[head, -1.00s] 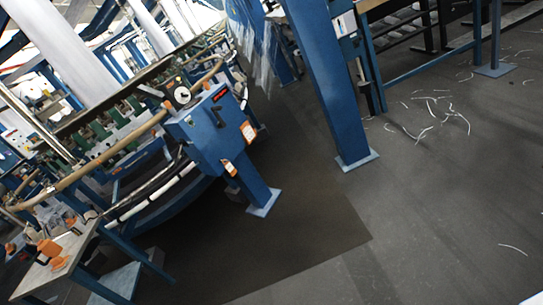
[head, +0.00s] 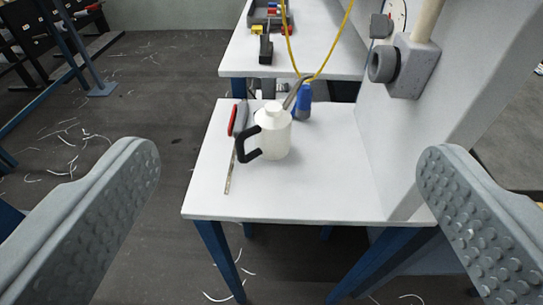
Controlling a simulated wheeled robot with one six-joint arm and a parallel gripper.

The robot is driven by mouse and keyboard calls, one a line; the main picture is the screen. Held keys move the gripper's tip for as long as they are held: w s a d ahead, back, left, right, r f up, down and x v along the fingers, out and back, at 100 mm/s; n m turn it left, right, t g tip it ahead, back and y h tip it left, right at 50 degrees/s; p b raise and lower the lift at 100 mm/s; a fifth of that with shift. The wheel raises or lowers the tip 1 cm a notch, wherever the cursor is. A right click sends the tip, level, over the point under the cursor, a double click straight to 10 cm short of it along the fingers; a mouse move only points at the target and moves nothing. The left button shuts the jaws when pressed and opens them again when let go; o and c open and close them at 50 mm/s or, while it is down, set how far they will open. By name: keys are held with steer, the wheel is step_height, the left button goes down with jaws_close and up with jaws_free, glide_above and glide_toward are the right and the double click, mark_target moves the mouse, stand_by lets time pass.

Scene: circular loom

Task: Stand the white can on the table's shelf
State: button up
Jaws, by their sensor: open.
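The white can (head: 272,135) stands upright on a small white-topped table (head: 325,195) with blue legs, in the middle of the view. Its black handle (head: 248,143) points left towards me, and a grey spout rises at its back right. My gripper (head: 288,153) is open and empty, its two grey studded fingers wide apart at the left and right of the picture. The can shows between them, farther off and not touched. I cannot make out a shelf under this tabletop.
A red-and-grey tool (head: 238,118) and a thin metal strip (head: 230,172) lie left of the can; a blue bottle (head: 303,102) stands behind it. A grey panel (head: 440,110) with a round fitting (head: 400,66) bounds the right. A yellow cable (head: 325,65) hangs behind. The tabletop's front right is clear.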

steer(key=w+f+g, duration=0.3)
steer(key=w+f, duration=0.1)
steer(key=w, duration=0.7)
steer(key=n+g+y, duration=0.1)
steer(key=g, duration=0.3)
glide_toward(274, 115)
steer(key=x, duration=0.8)
steer(key=shift+s+a, duration=0.1)
steer(key=shift+a, duration=0.05)
steer(key=shift+d+x, duration=0.2)
steer(key=shift+x, duration=2.45)
steer(key=c, duration=1.3)
steer(key=shift+c, duration=0.2)
steer(key=shift+r, duration=0.15)
